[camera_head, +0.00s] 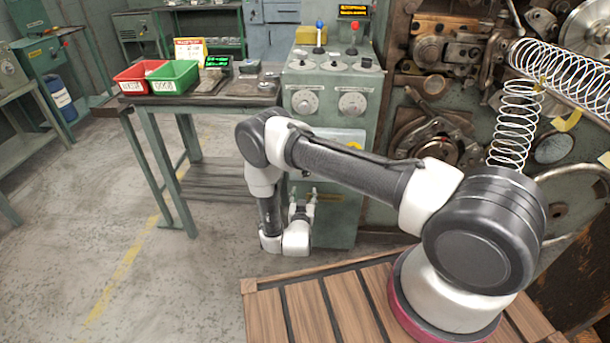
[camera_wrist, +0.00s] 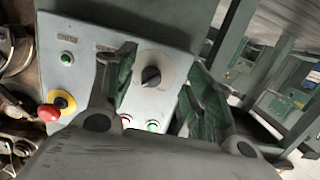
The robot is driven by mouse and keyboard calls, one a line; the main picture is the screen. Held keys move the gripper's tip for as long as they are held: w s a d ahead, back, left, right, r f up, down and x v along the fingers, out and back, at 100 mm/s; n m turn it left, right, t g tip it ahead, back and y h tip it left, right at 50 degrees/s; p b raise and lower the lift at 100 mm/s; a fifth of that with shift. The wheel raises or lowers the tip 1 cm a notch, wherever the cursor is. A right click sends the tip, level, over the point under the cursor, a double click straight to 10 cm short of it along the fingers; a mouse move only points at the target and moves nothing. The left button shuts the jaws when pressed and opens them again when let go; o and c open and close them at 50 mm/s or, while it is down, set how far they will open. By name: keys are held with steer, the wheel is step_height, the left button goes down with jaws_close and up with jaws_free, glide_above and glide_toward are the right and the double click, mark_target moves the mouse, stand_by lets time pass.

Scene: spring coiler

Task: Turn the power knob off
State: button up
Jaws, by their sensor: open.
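The power knob (camera_wrist: 151,76) is a black rotary knob on a round grey dial plate, set in a pale grey panel (camera_wrist: 78,77) in the wrist view. My gripper (camera_wrist: 158,62) is open, with one green-padded finger on each side of the knob in the picture. Nothing is between the fingers that I can see as held; whether they touch the knob cannot be told. In the head view my gripper (camera_head: 302,207) is low in front of the green control cabinet (camera_head: 340,222). The knob cannot be made out there; my arm crosses in front of the cabinet.
A red emergency button (camera_wrist: 48,112) on a yellow base and a green button (camera_wrist: 152,126) sit on the same panel. A green table (camera_head: 150,112) with red and green bins stands left of the cabinet. The spring coiler (camera_head: 450,85) is at right.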

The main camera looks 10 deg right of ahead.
steer(key=w+d+r+t, duration=0.1)
steer(key=w+d+r, duration=0.1)
steer(key=w, duration=0.5)
steer(key=shift+w+d+r+t+h, duration=0.25)
steer(key=shift+d+r+t+h, duration=0.05)
steer(key=shift+r, duration=0.45)
steer(key=c, duration=1)
